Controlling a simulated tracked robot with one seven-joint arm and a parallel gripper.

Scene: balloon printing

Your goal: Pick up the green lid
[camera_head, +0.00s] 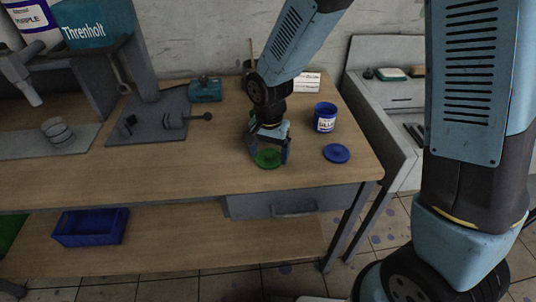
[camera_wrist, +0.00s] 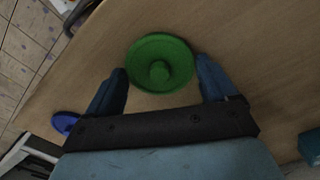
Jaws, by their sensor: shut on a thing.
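The green lid (camera_head: 268,158) is a round disc on the wooden worktable, near its front edge. In the wrist view the green lid (camera_wrist: 160,62) shows from above with a round knob in its middle. My gripper (camera_head: 270,150) points down over it, with one finger on each side of the lid. It is shut on the lid, which appears to be at table level; I cannot tell whether it is clear of the surface.
A blue paint can (camera_head: 325,118) and a blue lid (camera_head: 336,153) stand to the right of my gripper. A grey tool plate (camera_head: 150,125) lies left on the wooden table (camera_head: 190,175). A blue bin (camera_head: 90,228) sits on the lower shelf. The table front left of my gripper is clear.

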